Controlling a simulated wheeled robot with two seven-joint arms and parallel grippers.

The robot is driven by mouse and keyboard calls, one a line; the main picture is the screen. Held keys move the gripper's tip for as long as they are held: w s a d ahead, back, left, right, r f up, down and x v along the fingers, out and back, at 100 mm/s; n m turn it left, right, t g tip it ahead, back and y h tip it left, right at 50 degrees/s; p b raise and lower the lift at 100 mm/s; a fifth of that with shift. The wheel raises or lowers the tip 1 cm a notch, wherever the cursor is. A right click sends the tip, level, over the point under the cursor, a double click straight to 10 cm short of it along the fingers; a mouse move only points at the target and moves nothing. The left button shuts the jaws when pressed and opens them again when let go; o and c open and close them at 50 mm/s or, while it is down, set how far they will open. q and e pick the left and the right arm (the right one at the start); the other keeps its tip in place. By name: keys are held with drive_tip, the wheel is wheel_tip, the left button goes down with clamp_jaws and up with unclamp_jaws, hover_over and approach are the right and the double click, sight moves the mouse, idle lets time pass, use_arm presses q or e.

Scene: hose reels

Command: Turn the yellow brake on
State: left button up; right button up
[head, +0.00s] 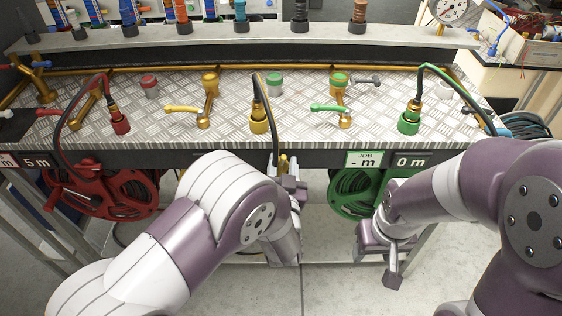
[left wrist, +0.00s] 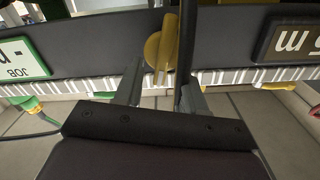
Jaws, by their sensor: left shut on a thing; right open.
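The yellow brake (left wrist: 155,50), a round knob with a bar on it, is on the dark front rail in the left wrist view. A little yellow also shows at the rail in the head view (head: 283,162). My left gripper (head: 288,185) is shut on the yellow brake; its two fingers stand on either side of it in the left wrist view (left wrist: 162,88). The yellow reel is hidden behind my left arm in the head view. My right gripper (head: 388,262) is open and empty, low in front of the green reel (head: 352,195).
A black hose hangs from the yellow connector (head: 258,122) past the rail, close to my left gripper. The red reel (head: 118,195) hangs at the left. Red, yellow and green valve levers stand on the metal bench top (head: 300,100). The floor in front is free.

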use_arm(q)
drive_tip(key=m, duration=0.1)
drive_tip(key=m+p, duration=0.1)
drive_tip(key=shift+d+m, duration=0.25)
drive_tip(key=shift+m, duration=0.15)
drive_tip(key=m+p, duration=0.1)
drive_tip(key=m, duration=0.2)
drive_tip(key=m+p, duration=0.1)
drive_tip(key=shift+d+f+m+p, duration=0.3)
drive_tip(key=shift+f, duration=0.1)
drive_tip(key=m+p, duration=0.1)
drive_tip(key=m, duration=0.1)
drive_tip(key=m+p, duration=0.1)
drive_tip(key=m, duration=0.1)
drive_tip(key=shift+d+f, duration=0.2)
drive_tip(key=shift+f, duration=0.2)
drive_tip(key=shift+f+m+p, duration=0.2)
drive_tip(key=shift+m+p, duration=0.05)
drive_tip(key=shift+m, duration=0.65)
drive_tip(key=shift+f+m+p, duration=0.2)
drive_tip(key=shift+m, duration=0.7)
drive_tip(key=o, duration=1)
drive_tip(key=shift+s, duration=0.1)
